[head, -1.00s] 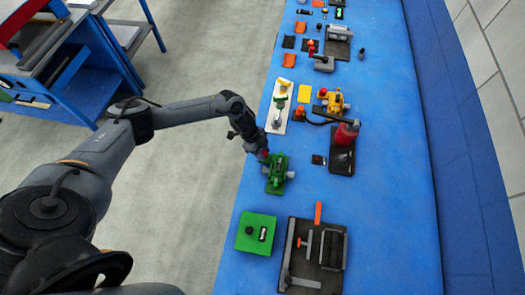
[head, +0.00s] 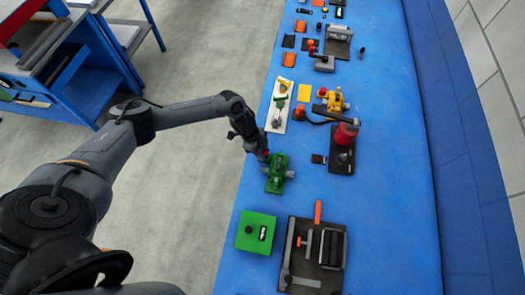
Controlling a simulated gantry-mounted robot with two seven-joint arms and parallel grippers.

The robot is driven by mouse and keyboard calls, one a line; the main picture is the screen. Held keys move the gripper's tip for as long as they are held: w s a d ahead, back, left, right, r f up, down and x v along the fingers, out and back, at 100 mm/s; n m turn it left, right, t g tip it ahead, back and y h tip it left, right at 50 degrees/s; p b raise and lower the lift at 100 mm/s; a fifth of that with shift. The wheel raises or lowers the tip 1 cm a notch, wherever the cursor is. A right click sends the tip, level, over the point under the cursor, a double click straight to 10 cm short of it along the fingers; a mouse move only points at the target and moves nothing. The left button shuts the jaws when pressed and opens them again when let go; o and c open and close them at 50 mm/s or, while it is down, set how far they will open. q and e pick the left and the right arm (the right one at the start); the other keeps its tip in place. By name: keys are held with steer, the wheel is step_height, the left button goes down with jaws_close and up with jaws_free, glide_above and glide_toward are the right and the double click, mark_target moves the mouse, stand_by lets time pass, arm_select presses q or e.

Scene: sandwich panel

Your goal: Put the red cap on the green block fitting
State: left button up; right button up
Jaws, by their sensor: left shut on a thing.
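The green block fitting (head: 277,173) sits on the blue table near its left edge, with a pale port on its right side. My left gripper (head: 264,156) comes in from the left and is at the fitting's upper end. It is shut on the red cap (head: 266,153), of which only a small bit of red shows. The fingers hide most of the cap. I cannot tell whether the cap touches the fitting. My right gripper is not in view.
A green box (head: 256,233) and a dark plate with grey bars (head: 301,283) lie nearer on the blue table (head: 385,200). A red cylinder on a dark base (head: 341,160), a yellow fitting (head: 336,100) and a white board (head: 271,124) lie beyond. The table's right side is clear.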

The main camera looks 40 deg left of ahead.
arm_select(q)
steer(key=shift+f, duration=0.35)
stand_by(0.3)
stand_by(0.4)
steer(key=o, duration=1.4)
steer(key=shift+o, duration=0.2)
steer(key=shift+r, duration=0.1)
steer(key=shift+r+p, duration=0.55)
steer(key=shift+r, duration=0.1)
step_height(320, 180, up, 6)
steer(key=p, duration=0.5)
steer(key=shift+p, duration=0.4)
